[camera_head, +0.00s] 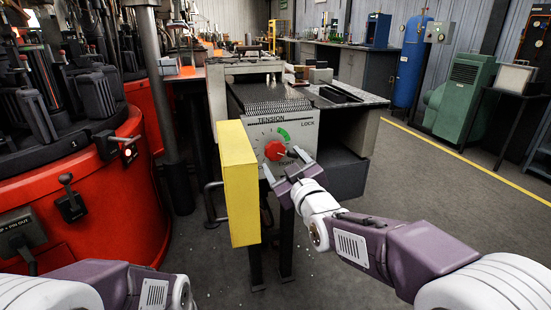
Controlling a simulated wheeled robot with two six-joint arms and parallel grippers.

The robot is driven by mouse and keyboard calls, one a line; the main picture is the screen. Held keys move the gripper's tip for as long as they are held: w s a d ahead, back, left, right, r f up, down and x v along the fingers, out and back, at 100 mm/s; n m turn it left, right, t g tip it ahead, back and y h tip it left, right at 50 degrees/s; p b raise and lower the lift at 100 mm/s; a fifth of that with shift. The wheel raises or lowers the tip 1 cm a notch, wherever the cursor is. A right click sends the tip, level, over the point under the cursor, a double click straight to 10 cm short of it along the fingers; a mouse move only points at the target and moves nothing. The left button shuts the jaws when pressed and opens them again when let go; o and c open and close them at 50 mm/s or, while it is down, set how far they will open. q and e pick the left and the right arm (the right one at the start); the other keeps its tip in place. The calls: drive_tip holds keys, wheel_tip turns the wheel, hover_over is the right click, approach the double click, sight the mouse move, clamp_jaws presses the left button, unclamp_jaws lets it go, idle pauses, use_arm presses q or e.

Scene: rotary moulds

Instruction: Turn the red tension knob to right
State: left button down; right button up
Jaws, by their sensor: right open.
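The red tension knob (275,150) is on the front of a pale panel (262,131) marked TENSION and LOCK. A green arc is printed on the panel above and right of the knob. My right gripper (280,163) is open just in front of the knob, at its lower right. Its fingers overlap the lower part of the dial in the picture. I cannot tell whether they touch the knob. My left arm shows at the bottom left, but its gripper is out of the frame.
A yellow box-like plate (238,184) stands close to the panel's left. A large red rotary machine (120,215) with dark moulds fills the left side. A green machine (460,95) and a blue tank (411,60) stand at the back right. The floor at right is clear.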

sight(276, 152)
drive_tip(key=b+x, duration=0.1)
drive_tip(key=x, duration=0.6)
drive_tip(key=shift+f, duration=0.15)
drive_tip(key=c, duration=1.4)
